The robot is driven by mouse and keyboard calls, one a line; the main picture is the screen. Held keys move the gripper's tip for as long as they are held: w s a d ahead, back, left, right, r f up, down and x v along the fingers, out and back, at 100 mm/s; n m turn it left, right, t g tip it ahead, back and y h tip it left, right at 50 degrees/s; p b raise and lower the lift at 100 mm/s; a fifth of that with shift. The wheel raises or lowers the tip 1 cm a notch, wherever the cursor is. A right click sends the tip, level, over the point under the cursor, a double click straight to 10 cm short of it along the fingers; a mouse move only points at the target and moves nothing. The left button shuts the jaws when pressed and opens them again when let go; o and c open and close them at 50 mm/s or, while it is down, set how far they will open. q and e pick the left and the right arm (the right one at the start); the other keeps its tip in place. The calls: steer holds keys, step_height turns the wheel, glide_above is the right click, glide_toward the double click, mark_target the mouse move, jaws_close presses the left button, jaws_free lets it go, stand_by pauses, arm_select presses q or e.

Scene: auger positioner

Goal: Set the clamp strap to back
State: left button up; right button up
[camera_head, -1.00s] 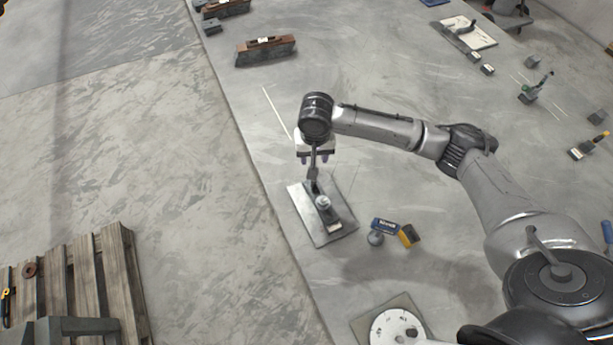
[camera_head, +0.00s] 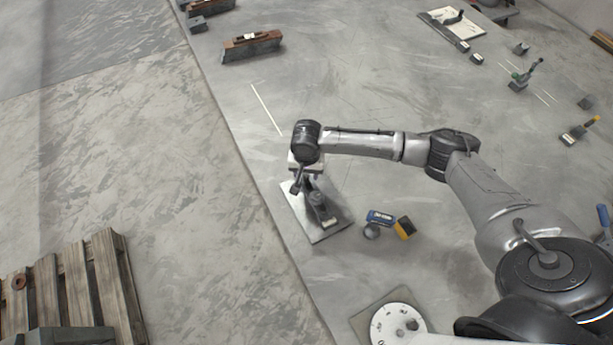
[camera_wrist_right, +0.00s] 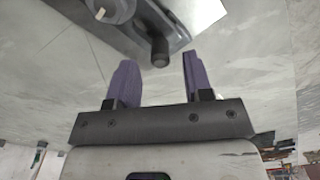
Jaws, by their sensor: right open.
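The clamp fixture sits on a flat metal plate (camera_head: 328,232) at the table's left edge. A dark grey clamp strap (camera_head: 318,206) with a round knob lies along the plate. My right gripper (camera_head: 298,187) is at the far end of the fixture, partly hidden by my wrist. In the right wrist view its two purple fingers (camera_wrist_right: 158,66) are spread apart. A dark upright peg (camera_wrist_right: 160,50) of the fixture shows just beyond and between the fingertips; I cannot tell if they touch it. The strap's grey body (camera_wrist_right: 140,18) crosses the top of that view.
A blue block (camera_head: 381,217), a yellow-and-black block (camera_head: 404,228) and a small grey knob (camera_head: 371,231) lie right of the plate. A white dial (camera_head: 397,325) is nearer. The table's left edge runs close by.

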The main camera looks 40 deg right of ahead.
steer(key=shift+f, duration=1.4)
jaws_close()
